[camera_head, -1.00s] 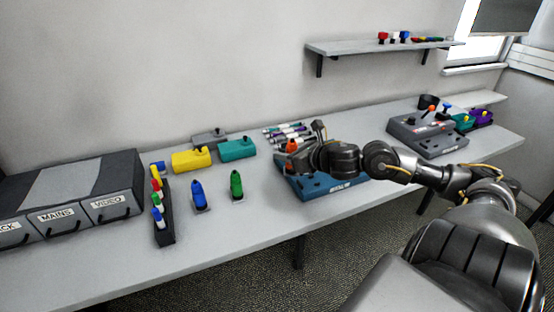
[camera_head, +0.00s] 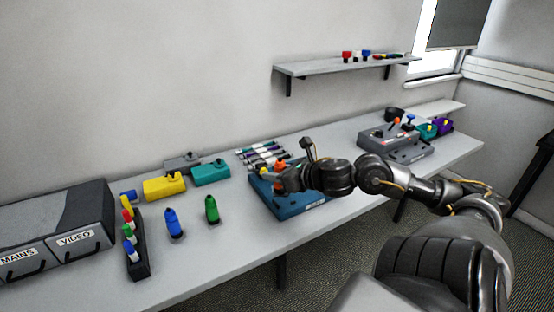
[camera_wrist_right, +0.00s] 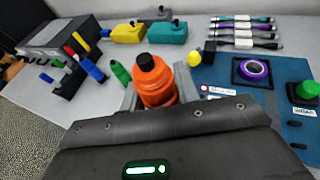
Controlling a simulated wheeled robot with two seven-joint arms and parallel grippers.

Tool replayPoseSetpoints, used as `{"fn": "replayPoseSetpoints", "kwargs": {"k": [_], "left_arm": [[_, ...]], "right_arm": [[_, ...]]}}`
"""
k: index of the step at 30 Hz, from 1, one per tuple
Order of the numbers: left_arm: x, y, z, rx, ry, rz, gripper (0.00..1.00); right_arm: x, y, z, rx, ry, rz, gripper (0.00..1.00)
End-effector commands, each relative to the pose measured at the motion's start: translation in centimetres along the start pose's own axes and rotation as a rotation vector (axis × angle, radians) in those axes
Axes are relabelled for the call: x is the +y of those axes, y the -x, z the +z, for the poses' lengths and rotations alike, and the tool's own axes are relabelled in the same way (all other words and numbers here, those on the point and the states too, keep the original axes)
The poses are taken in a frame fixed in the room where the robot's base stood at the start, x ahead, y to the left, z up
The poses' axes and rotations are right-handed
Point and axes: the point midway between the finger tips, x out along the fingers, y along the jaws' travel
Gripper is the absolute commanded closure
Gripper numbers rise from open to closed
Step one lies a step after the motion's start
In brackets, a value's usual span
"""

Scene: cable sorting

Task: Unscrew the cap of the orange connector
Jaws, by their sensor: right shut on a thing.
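The orange connector (camera_wrist_right: 156,88) stands between the fingers of my right gripper (camera_wrist_right: 160,98) in the right wrist view, with its black end pointing up and away. The fingers press on its two sides. In the head view, my right gripper (camera_head: 284,176) is over the left part of the blue panel (camera_head: 292,204), and a bit of the orange connector (camera_head: 281,164) shows beside it. I cannot tell whether its cap is loose, or whether its lower end touches the panel. My left gripper is in neither view.
Blue (camera_head: 172,222) and green (camera_head: 211,208) connectors stand on the table left of the panel. Behind are yellow (camera_head: 164,187) and teal (camera_head: 212,174) boxes and several cables (camera_head: 262,155). A grey panel (camera_head: 395,143) lies to the right. The table's front strip is clear.

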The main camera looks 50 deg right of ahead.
Motion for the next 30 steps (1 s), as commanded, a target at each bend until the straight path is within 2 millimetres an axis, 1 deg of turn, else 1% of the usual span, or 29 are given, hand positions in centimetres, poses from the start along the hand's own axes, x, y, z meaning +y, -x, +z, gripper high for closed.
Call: {"fn": "replayPoseSetpoints", "kwargs": {"k": [1, 4, 16, 20, 23, 26, 29, 30], "left_arm": [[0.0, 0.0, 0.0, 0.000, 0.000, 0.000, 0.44], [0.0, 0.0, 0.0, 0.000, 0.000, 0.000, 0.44], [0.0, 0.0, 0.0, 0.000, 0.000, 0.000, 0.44], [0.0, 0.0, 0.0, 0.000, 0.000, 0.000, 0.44], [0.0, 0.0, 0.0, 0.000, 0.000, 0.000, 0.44], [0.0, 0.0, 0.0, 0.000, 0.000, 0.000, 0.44], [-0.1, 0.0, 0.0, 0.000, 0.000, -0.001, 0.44], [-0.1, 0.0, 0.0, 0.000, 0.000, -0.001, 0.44]], "right_arm": [[0.0, 0.0, 0.0, -0.001, 0.000, 0.000, 0.87], [0.0, 0.0, 0.1, -0.001, 0.000, 0.000, 1.00], [0.0, 0.0, 0.0, -0.001, 0.000, 0.000, 1.00], [0.4, 0.0, -0.6, -0.002, -0.002, 0.002, 1.00], [1.6, 0.0, -2.0, -0.005, -0.005, 0.014, 1.00], [3.9, -0.3, -4.0, -0.009, 0.000, 0.039, 1.00], [7.7, -0.7, -5.9, -0.011, 0.017, 0.091, 1.00], [9.7, -0.9, -6.5, -0.012, 0.029, 0.120, 1.00]]}}
